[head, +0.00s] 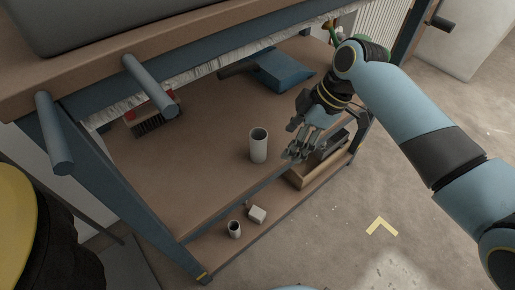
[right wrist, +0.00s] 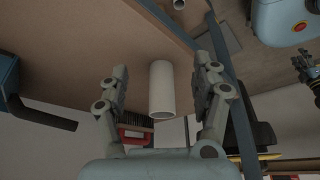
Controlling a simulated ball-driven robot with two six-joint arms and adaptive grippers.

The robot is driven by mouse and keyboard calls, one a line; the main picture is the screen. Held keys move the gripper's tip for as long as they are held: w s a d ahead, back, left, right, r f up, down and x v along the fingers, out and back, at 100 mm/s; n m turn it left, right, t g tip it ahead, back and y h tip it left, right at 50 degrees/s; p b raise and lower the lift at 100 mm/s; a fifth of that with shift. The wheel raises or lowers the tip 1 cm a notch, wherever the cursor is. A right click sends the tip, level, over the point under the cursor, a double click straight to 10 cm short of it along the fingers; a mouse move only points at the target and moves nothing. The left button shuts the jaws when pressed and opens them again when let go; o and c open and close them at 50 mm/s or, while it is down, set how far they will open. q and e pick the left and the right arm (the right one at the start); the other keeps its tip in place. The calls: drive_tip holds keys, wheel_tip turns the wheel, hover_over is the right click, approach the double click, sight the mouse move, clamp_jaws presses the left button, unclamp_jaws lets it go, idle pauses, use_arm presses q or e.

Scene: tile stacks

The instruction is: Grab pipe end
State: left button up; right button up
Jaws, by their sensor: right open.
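A white, open-topped pipe end (head: 258,146) stands upright on the cart's brown upper shelf. My right gripper (head: 293,154) is just to its right in the head view, open and apart from it. In the right wrist view the pipe end (right wrist: 161,92) shows between the two spread fingers of my right gripper (right wrist: 162,72), with a gap on both sides. A dark gripper-like part at the right edge of that view looks like my left gripper (right wrist: 306,66); it is small and cut off, so its fingers cannot be read.
A smaller pipe piece (head: 234,229) and a white block (head: 257,214) are on the lower shelf. A blue tool (head: 280,70) lies at the back of the upper shelf, and a red brush (head: 152,118) is at the back left.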

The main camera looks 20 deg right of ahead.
sight(252, 144)
drive_tip(key=a, duration=0.1)
drive_tip(key=w+a, duration=0.1)
drive_tip(key=a, duration=0.1)
drive_tip(key=w+a+b, duration=0.1)
drive_tip(key=a, duration=0.1)
drive_tip(key=shift+f, duration=0.1)
drive_tip(key=a, duration=0.1)
drive_tip(key=w+a+b, duration=0.1)
drive_tip(key=a, duration=0.1)
drive_tip(key=shift+w+f, duration=0.1)
drive_tip(key=shift+w, duration=0.05)
drive_tip(key=shift+b+x, duration=0.8)
drive_tip(key=shift+x, duration=0.4)
drive_tip(key=shift+d+f, duration=0.15)
drive_tip(key=shift+f, duration=0.05)
use_arm(q)
drive_tip(key=w, duration=0.1)
drive_tip(key=w+f, duration=0.1)
drive_tip(key=w, duration=0.1)
drive_tip(key=shift+a+f, duration=0.4)
use_arm(e)
drive_tip(key=c, duration=1.2)
